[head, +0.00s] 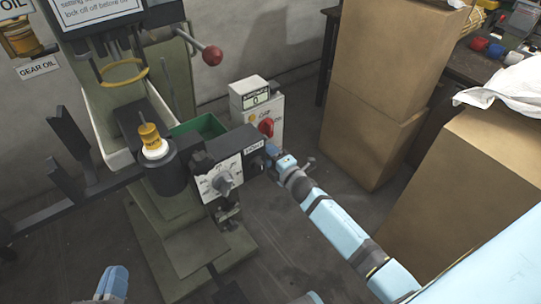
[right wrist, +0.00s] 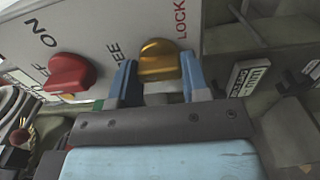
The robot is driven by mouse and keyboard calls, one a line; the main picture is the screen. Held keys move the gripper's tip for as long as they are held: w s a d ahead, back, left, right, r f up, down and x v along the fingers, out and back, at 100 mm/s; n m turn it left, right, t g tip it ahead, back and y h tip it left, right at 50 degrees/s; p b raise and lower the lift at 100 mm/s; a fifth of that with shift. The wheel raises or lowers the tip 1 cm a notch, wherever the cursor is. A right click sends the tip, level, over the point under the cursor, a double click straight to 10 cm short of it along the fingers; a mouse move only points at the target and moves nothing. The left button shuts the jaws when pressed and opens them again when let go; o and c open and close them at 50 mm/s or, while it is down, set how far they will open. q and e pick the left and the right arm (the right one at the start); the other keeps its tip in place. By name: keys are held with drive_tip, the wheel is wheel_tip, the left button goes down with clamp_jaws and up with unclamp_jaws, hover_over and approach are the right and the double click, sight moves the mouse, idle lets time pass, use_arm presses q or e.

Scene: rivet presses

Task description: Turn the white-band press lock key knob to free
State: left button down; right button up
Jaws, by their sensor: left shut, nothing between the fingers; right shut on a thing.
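The white-band press (head: 157,152) stands at left centre in the head view, with a white band under a yellow cap. In the right wrist view the yellow lock key knob (right wrist: 158,60) sits on a grey panel between the words FREE and LOCK. Which word it points to is not clear. My right gripper (head: 272,153) is shut on this knob, with one blue finger on each side, as the right wrist view also shows (right wrist: 158,80). In the head view the gripper hides the knob. My left gripper (head: 113,282) shows at the bottom edge, partly cut off, and holds nothing.
A red ON/OFF knob (right wrist: 70,72) is close beside my right gripper; its control box (head: 250,94) shows in the head view. A dial panel (head: 222,178) is left of the gripper. Cardboard boxes (head: 372,80) stand at the right. Floor is clear below the gripper.

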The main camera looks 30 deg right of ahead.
use_arm(q)
drive_tip(key=shift+r, duration=0.15)
idle(0.3)
use_arm(e)
drive_tip(key=o, duration=0.9)
use_arm(q)
drive_tip(key=f, duration=0.1)
drive_tip(key=a+f+g+y+p, duration=0.1)
drive_tip(key=f, duration=0.1)
drive_tip(key=s+a+f+g+p, duration=0.1)
drive_tip(key=shift+f+y, duration=0.3)
use_arm(e)
drive_tip(key=s, duration=0.4)
drive_tip(key=s+d, duration=0.1)
drive_tip(key=s, duration=0.4)
drive_tip(key=s+d, duration=0.1)
drive_tip(key=s, duration=0.3)
drive_tip(key=shift+s, duration=0.4)
use_arm(q)
drive_tip(key=shift+w+d+r, duration=0.15)
drive_tip(key=shift+r, duration=0.05)
